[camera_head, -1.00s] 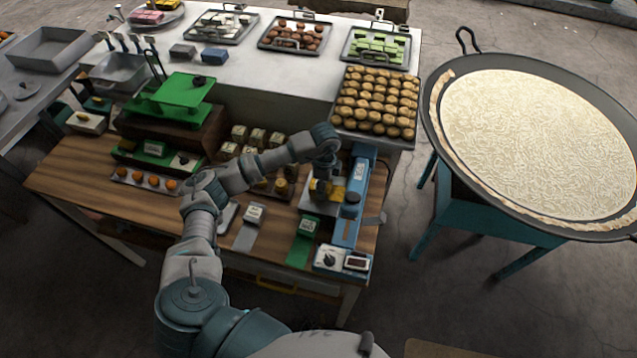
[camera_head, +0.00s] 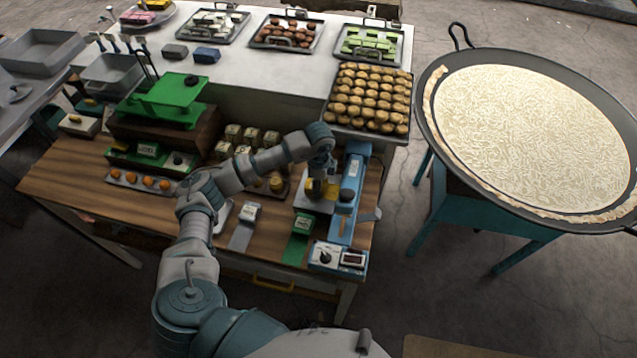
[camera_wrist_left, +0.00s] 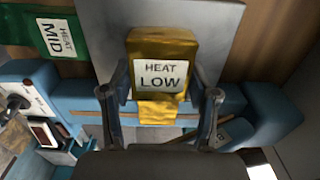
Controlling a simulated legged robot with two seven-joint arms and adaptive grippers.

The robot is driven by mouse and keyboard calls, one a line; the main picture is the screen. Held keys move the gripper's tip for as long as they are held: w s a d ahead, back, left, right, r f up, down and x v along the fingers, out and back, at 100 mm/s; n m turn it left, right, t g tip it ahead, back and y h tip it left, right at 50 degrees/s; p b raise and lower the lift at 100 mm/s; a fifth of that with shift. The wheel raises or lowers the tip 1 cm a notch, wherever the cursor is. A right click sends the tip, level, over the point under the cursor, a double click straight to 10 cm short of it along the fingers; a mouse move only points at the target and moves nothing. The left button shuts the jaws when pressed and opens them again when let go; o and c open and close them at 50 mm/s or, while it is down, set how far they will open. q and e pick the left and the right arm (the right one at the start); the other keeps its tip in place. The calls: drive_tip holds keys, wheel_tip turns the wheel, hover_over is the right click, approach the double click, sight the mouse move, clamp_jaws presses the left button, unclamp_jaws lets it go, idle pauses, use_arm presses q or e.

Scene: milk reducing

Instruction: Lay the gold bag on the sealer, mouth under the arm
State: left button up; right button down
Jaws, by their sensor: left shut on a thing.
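The gold bag (camera_wrist_left: 160,50), labelled "HEAT LOW", lies between the fingers of my left gripper (camera_wrist_left: 162,118) in the left wrist view. Its folded gold mouth end (camera_wrist_left: 158,110) reaches over the blue body of the sealer (camera_wrist_left: 255,112). The bag's body is over a grey plate (camera_wrist_left: 215,20) beside the sealer. In the head view, my left gripper (camera_head: 318,188) is over the plate at the left side of the blue sealer (camera_head: 345,215), shut on the bag, which is mostly hidden. Whether the mouth is under the sealer's arm is unclear. My right gripper is not in view.
A green "MID" bag (camera_head: 302,225) and a grey-white bag (camera_head: 248,215) lie on the wooden table left of the sealer. A sealer control box (camera_head: 338,257) sits at the front. A tray of potatoes (camera_head: 368,98) stands behind; a large pan (camera_head: 535,140) is at right.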

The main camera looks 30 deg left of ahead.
use_arm(q)
drive_tip(key=o, duration=1.3)
drive_tip(key=shift+d, duration=0.2)
drive_tip(key=shift+c, duration=0.2)
drive_tip(key=shift+a+r, duration=0.1)
drive_tip(key=shift+r, duration=0.3)
wheel_tip(320, 180, up, 11)
